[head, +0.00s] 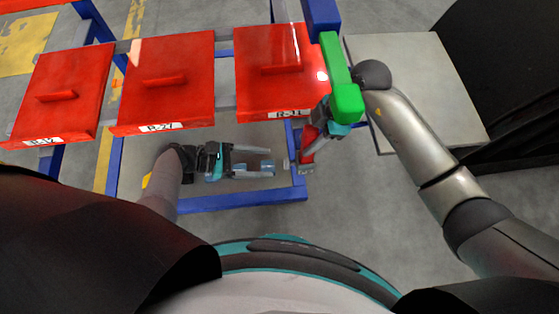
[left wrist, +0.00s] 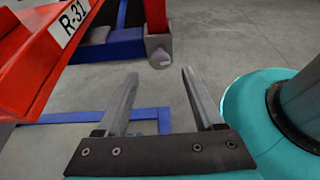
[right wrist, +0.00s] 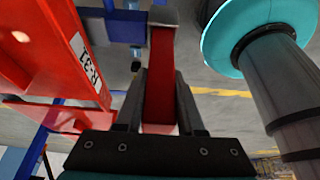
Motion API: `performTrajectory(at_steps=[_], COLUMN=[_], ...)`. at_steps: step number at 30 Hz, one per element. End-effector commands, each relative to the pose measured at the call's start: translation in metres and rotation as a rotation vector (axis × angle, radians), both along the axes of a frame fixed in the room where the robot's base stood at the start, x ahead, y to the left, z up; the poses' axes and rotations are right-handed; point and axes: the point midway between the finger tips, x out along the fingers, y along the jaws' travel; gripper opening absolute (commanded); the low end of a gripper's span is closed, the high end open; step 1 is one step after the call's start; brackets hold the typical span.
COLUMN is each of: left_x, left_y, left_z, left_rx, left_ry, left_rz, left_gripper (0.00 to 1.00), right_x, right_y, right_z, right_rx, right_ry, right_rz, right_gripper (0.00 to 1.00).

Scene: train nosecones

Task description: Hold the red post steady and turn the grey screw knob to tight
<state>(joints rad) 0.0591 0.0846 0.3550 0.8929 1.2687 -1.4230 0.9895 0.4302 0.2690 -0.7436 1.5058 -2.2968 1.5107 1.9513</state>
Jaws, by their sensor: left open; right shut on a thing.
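The red post (head: 307,146) hangs below the front right corner of the R-31 panel. My right gripper (head: 317,128) is shut on it; the right wrist view shows the post (right wrist: 160,75) between both fingers (right wrist: 160,85). A grey block (head: 305,169) sits at the post's end. The grey screw knob (left wrist: 160,59) shows on this block in the left wrist view, below the red post (left wrist: 155,16). My left gripper (head: 268,165) is open and empty, pointing at the knob. The knob lies ahead, between the finger directions (left wrist: 158,85), apart from the fingertips. How tight it is cannot be told.
The red panel marked R-31 (head: 270,75) is beside the post; two more red panels (head: 165,85) (head: 60,92) stand left. A blue frame bar (head: 240,199) runs below my left gripper. A pale box (head: 415,85) is at the right. Grey floor is open at lower right.

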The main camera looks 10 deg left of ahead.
Motion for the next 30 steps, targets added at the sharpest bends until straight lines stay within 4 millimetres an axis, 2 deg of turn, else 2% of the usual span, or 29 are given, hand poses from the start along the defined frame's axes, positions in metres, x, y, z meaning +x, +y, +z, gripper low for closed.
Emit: performTrajectory(at_steps=[3,9,15,23,30], left_x=[0.007,0.013,0.015,0.016,0.015], left_y=[-0.022,-0.039,-0.047,-0.047,-0.047], left_z=[-0.009,-0.017,-0.021,-0.021,-0.021], left_rx=[-0.003,-0.001,0.002,0.002,0.002], left_ry=[0.002,0.002,0.001,0.001,0.001], left_rz=[-0.001,0.001,0.000,0.000,0.000], left_gripper=[0.69,0.69,0.69,0.69,0.45], right_x=[0.000,0.000,0.000,0.000,0.000], right_y=[0.000,0.000,0.000,0.000,0.000], right_z=[0.001,0.001,0.001,0.001,0.001], right_rx=[0.001,0.001,0.001,0.001,0.001], right_ry=[-0.001,-0.001,-0.001,-0.001,-0.001], right_rz=[0.001,0.001,0.001,0.001,0.001], right_gripper=[0.00,0.00,0.00,0.00,0.00])
